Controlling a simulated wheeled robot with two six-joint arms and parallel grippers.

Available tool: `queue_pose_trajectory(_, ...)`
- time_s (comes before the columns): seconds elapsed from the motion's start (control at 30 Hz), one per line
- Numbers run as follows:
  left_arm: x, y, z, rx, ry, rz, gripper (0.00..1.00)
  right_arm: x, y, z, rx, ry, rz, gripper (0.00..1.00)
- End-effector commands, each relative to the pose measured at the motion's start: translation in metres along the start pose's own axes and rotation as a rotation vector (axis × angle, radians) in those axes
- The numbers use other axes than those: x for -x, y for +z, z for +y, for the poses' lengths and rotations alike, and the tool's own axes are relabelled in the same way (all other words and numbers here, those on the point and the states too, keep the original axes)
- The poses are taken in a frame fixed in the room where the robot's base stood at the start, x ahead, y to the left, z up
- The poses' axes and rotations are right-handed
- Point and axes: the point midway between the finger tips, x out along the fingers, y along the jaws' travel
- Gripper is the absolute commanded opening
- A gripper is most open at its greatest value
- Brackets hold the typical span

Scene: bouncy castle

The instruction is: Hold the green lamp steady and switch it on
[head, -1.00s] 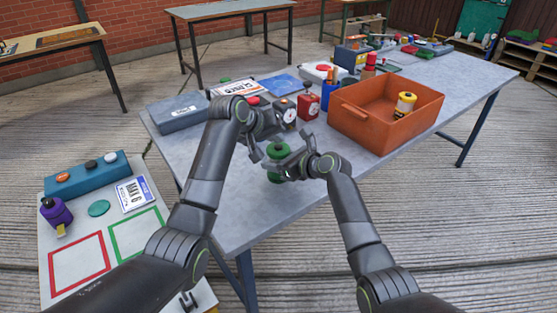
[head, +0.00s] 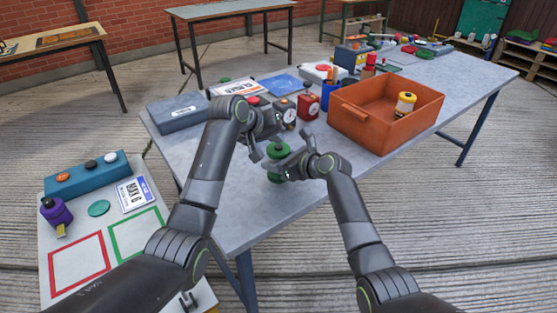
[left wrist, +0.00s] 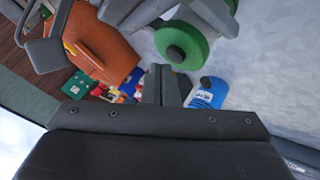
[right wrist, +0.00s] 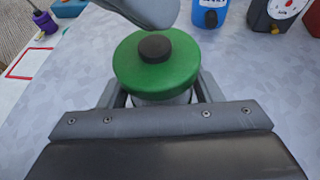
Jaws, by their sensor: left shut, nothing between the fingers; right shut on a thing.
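The green lamp (head: 278,149) stands upright on the near part of the grey table. In the right wrist view its round green top (right wrist: 155,65) has a dark button (right wrist: 155,48) in the middle. My right gripper (head: 281,165) is shut on the lamp's body below the top; its fingers pass on either side. My left gripper (head: 259,153) is shut and empty, close above and beside the lamp's top. It shows over the lamp's far edge in the right wrist view (right wrist: 150,12). In the left wrist view its closed fingertips (left wrist: 160,72) are beside the green top (left wrist: 178,45), apart from the button.
An orange crate (head: 375,135) holding a yellow-and-black lamp (head: 405,103) stands right. Black (head: 285,112) and red (head: 308,104) dial boxes stand behind the lamp. A grey case (head: 178,112) lies at left. The table's front is clear.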

Motion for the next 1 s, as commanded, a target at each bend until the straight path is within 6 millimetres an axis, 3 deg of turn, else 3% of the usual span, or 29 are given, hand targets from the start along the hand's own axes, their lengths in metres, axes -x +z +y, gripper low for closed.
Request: queue_pose_trajectory(1.0,-0.0063,0.005,-0.0045,0.0,0.0,-0.001,0.0,0.0,-0.0003,0.0,0.0,0.0,0.0,0.25)
